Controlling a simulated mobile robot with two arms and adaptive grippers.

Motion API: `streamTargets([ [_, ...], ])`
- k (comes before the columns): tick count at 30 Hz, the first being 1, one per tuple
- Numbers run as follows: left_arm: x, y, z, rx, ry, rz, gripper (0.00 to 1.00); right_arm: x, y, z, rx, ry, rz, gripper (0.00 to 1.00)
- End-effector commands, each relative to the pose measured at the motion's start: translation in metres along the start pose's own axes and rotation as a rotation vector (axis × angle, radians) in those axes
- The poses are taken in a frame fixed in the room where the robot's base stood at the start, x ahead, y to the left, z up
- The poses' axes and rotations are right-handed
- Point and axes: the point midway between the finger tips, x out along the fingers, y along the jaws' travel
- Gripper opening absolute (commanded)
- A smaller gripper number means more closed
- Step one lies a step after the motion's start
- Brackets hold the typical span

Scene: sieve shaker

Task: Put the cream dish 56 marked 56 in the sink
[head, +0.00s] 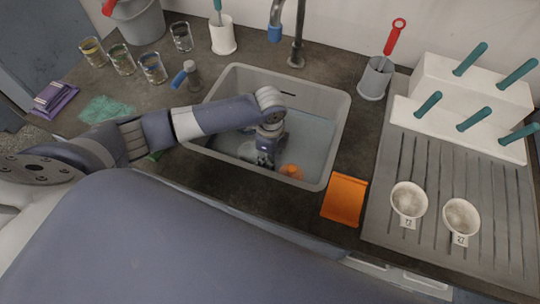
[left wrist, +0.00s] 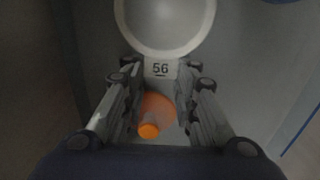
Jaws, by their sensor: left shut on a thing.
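The cream dish 56 shows in the left wrist view with its pale round rim (left wrist: 165,48) at the top and its tag, reading 56, between my fingertips. My left gripper (left wrist: 160,78) is shut on the tag of this dish. In the head view my left gripper (head: 265,158) points down inside the grey sink (head: 338,135), within its walls. The dish is mostly hidden there by the gripper, and I cannot tell whether it touches the sink floor. My right gripper is not in view.
An orange object (head: 291,171) lies in the sink close to the gripper. Two cream dishes (head: 409,199) (head: 461,217) with tags stand on the drainboard (head: 440,180). An orange sponge-like block (head: 344,199) lies by the sink's front right corner. The tap (head: 297,45) rises behind.

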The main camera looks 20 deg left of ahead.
Motion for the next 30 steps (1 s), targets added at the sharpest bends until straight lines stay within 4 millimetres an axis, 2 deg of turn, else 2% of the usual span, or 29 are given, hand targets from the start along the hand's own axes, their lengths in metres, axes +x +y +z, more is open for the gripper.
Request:
streamTargets([
  [5,0.003,0.000,0.000,-0.001,-0.001,0.000,0.00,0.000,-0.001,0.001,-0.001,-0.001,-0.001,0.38],
  [6,0.003,0.000,0.000,0.000,-0.001,0.000,0.36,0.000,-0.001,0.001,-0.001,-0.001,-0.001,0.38],
  [8,0.002,0.000,0.000,0.000,-0.001,0.000,0.47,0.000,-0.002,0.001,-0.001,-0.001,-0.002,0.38],
  [20,-0.002,0.000,0.000,0.000,0.000,-0.001,0.47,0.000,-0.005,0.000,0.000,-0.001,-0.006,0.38],
  [23,-0.015,-0.001,0.000,0.001,0.000,-0.002,0.47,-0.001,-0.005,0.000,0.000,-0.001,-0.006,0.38],
  [30,-0.066,-0.002,0.000,0.001,0.002,-0.004,0.47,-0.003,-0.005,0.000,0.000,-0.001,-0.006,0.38],
])
